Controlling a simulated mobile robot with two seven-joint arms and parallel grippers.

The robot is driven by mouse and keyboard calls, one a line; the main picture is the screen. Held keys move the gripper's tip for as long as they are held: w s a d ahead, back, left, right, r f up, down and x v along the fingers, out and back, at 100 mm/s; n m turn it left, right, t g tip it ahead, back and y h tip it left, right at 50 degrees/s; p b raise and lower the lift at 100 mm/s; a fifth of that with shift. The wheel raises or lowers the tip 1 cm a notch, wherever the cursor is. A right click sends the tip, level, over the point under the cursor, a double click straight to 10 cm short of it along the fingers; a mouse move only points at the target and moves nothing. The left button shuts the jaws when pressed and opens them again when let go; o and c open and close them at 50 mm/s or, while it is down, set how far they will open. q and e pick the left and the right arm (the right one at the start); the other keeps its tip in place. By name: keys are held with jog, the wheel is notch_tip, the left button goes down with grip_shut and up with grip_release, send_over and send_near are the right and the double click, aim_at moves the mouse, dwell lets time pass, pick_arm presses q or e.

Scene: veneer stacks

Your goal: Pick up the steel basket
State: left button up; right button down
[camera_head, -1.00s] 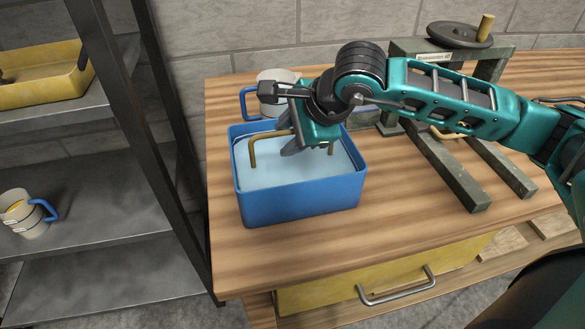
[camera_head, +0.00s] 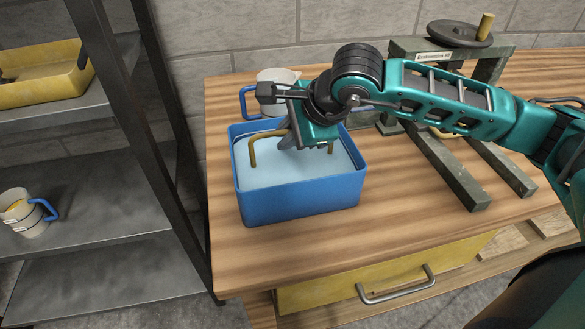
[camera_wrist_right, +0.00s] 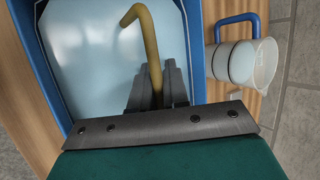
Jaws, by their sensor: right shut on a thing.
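The brass-coloured bent handle (camera_head: 254,147) of the steel basket stands up out of a blue tub (camera_head: 301,201) on the wooden bench. The basket's body is hidden under the pale, cloudy liquid (camera_head: 285,172) in the tub. My right gripper (camera_head: 297,142) is above the tub, shut on the handle near its middle. In the right wrist view the dark jaws (camera_wrist_right: 158,88) close around the handle (camera_wrist_right: 148,38), with pale liquid beyond. My left gripper is not in view.
A white jug (camera_head: 279,98) with a blue handle stands close behind the tub. A grey metal press (camera_head: 440,165) with a handwheel stands to the right. A shelf rack (camera_head: 90,215) is at the left, with another jug (camera_head: 22,212) and a yellow tray (camera_head: 45,78). The front bench top is clear.

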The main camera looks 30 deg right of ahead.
dwell(0.4)
notch_tip(320, 180, up, 20)
jog(key=p, duration=0.2)
dwell(0.3)
